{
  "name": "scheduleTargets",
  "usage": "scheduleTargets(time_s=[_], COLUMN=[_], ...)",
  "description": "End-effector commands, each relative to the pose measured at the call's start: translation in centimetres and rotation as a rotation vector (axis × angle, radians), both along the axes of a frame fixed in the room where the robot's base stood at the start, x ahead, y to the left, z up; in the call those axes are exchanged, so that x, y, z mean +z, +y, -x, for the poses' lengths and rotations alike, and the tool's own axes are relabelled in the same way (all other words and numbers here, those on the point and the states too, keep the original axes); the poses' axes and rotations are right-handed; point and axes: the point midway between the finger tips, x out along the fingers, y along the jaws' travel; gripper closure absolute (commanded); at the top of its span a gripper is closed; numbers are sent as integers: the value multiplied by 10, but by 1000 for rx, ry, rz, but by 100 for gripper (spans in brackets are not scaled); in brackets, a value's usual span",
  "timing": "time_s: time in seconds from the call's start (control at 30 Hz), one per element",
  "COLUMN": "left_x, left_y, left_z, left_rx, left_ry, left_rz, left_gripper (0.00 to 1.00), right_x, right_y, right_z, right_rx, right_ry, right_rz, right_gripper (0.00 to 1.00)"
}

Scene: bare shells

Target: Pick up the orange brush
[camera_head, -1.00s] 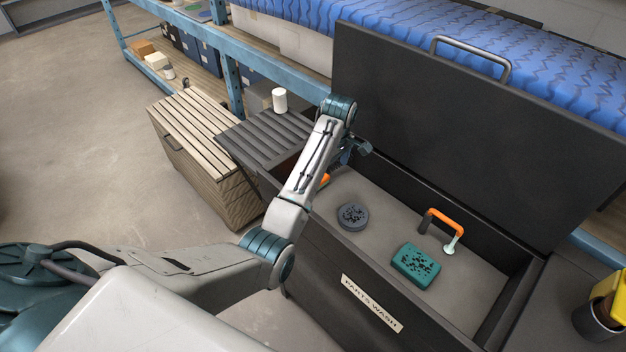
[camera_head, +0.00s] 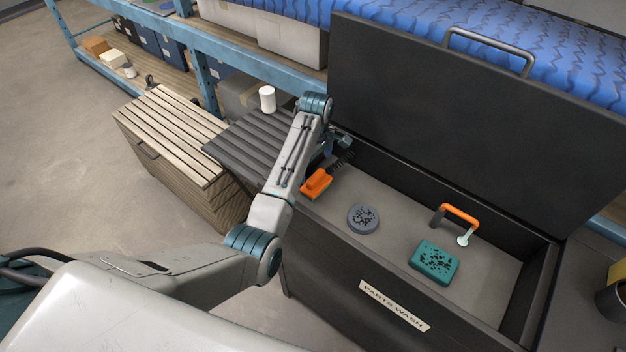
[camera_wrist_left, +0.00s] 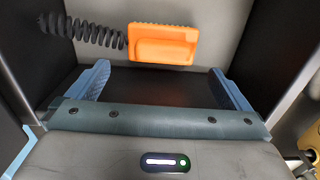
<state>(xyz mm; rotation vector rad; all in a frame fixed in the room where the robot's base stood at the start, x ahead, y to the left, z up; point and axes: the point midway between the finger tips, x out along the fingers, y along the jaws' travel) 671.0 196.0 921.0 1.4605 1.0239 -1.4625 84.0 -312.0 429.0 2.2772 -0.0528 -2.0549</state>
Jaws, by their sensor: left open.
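The orange brush (camera_head: 317,184) lies at the left end of the dark parts wash bin (camera_head: 440,306), with a black coiled cord (camera_head: 343,160) running from it towards the back wall. In the left wrist view the brush (camera_wrist_left: 163,44) shows as an orange block just beyond my left gripper (camera_wrist_left: 165,84), near the middle of the gap between the fingers. The fingers are apart, with nothing between them. In the head view my left gripper (camera_head: 334,146) is partly hidden by its own wrist, above the bin's left end. My right gripper is not in view.
In the bin are a grey round pad (camera_head: 362,218), a teal block (camera_head: 434,262) and an orange-handled tool (camera_head: 459,215). The raised lid (camera_head: 470,130) stands behind. A white cylinder (camera_head: 267,99) stands on a slatted dark top (camera_head: 240,140) to the left.

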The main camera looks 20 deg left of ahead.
Motion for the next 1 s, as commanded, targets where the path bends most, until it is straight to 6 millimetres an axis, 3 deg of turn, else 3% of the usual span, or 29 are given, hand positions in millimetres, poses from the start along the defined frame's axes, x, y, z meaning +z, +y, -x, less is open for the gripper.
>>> scheduleTargets(time_s=[0.27,0.43,0.57,0.87,1.0], left_x=[-23,-47,-64,-71,-71], left_y=[-1,-5,-5,-4,-4], left_z=[2,7,5,5,5], left_rx=[0,1,1,1,1], left_ry=[3,5,2,-1,-1], left_rz=[0,0,-1,-1,-1], left_gripper=[0,0,0,0,26], right_x=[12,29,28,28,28], right_y=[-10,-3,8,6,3], right_z=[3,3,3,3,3], right_rx=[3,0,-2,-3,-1], right_ry=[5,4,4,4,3], right_rz=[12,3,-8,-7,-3], right_gripper=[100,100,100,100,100])
